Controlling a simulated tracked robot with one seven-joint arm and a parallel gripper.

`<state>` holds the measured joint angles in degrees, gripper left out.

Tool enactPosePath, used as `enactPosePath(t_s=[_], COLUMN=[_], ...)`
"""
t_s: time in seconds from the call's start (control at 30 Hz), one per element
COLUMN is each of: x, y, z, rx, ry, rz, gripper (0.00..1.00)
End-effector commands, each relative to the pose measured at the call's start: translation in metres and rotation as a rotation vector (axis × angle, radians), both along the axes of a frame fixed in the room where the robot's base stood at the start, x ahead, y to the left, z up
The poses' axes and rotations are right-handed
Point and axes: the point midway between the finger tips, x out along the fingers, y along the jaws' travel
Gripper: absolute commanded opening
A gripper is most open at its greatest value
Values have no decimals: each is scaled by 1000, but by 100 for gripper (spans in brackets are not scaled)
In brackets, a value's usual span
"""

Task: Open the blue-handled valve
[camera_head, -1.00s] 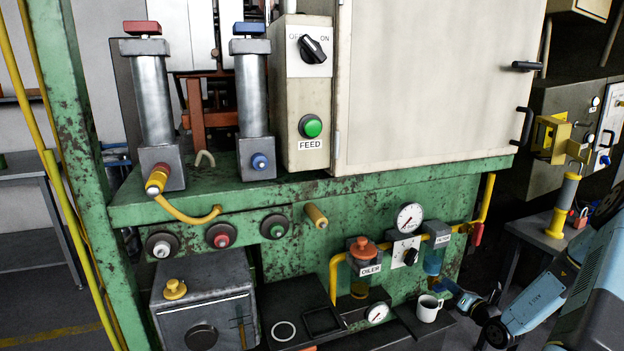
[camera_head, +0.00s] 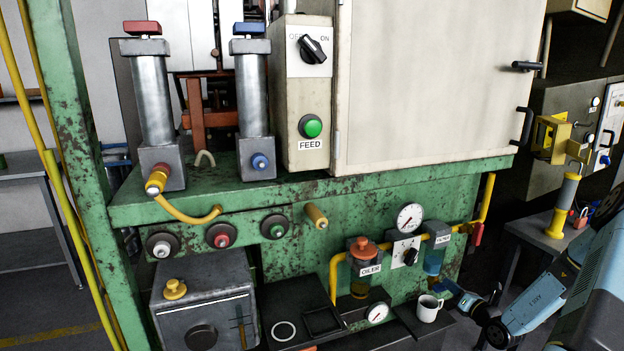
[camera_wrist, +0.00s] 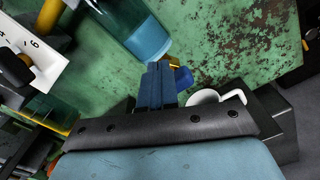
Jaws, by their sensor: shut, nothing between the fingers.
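The blue handle (camera_wrist: 184,79) shows in the wrist view beside a small brass fitting (camera_wrist: 175,64), below the filter's clear bowl of blue liquid (camera_wrist: 148,40). The bowl also shows in the head view (camera_head: 432,264). In the head view the handle (camera_head: 438,287) is tiny, just above the mug. My gripper (camera_wrist: 160,68) is shut and empty, its dark blue fingers close along the left side of the handle. Whether they touch it I cannot tell. The fingers hide part of the fitting and handle. In the head view my gripper (camera_head: 449,288) comes in from the right.
A white mug (camera_head: 428,309) stands on a dark shelf (camera_head: 408,319) right below the handle, close to my gripper. A yellow pipe (camera_head: 334,280), an oiler (camera_head: 363,255), a gauge (camera_head: 410,217) and a red-handled valve (camera_head: 477,234) are nearby. Open space lies to the right.

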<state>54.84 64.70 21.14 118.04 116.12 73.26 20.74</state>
Motion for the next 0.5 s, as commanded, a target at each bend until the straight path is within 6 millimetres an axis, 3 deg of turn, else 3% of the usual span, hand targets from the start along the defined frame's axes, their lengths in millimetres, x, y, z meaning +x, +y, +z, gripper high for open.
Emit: enactPosePath(t_s=[0.5], x=[4], y=[-11], z=[-5], rx=[0], ry=[0], rz=[0], gripper=[0])
